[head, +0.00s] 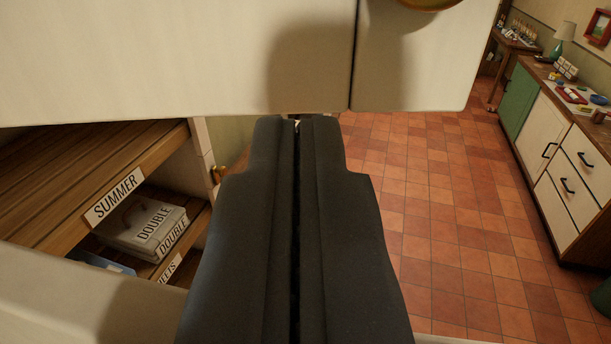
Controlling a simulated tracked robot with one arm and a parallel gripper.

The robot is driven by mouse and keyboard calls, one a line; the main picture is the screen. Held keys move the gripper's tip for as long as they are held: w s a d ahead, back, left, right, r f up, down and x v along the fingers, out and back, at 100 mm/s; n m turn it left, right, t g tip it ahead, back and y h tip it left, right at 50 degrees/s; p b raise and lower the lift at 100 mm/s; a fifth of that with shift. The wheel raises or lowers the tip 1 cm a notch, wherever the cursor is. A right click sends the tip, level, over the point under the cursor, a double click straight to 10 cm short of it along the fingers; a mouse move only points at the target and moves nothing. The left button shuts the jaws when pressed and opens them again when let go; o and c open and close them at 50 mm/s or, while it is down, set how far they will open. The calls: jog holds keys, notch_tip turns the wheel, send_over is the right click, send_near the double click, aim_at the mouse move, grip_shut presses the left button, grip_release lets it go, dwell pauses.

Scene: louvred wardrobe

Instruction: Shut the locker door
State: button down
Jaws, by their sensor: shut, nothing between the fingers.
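A cream panel (180,55) spans the top of the view, with a dark vertical seam right of centre and a brass knob (428,3) cut off by the top edge. It looks like the locker door, but its hinge side and how far it stands open cannot be told. My gripper (298,120) is shut and empty in the middle, its dark fingertips at the panel's lower edge. A shadow falls on the panel just above them. Whether the tips touch it cannot be told. Below the panel at left, open wooden shelves (60,185) show.
A shelf label reads SUMMER (114,198); folded bedding marked DOUBLE (148,222) lies below it. A pale edge (70,290) crosses the lower left. The tiled floor (440,220) at right is clear up to a counter with drawers (565,175).

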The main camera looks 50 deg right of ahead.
jog(key=b+v, duration=0.2)
jog(key=v, duration=0.8)
jog(key=shift+s, duration=0.4)
jog(key=c, duration=1.9)
grip_release()
jog(key=shift+s+a, duration=0.15)
jog(key=shift+a, duration=0.05)
jog(key=o, duration=0.8)
jog(key=shift+s+a, duration=0.1)
jog(key=shift+o, duration=0.2)
jog(key=w+r+n+g+h+p, duration=0.3)
jog(key=r+n+g+p, duration=0.15)
jog(key=n, duration=0.95)
jog(key=x, duration=1.4)
jog(key=shift+s+d+g, duration=0.25)
jog(key=shift+s+g, duration=0.1)
jog(key=shift+g, duration=0.1)
jog(key=shift+c, duration=0.3)
grip_shut()
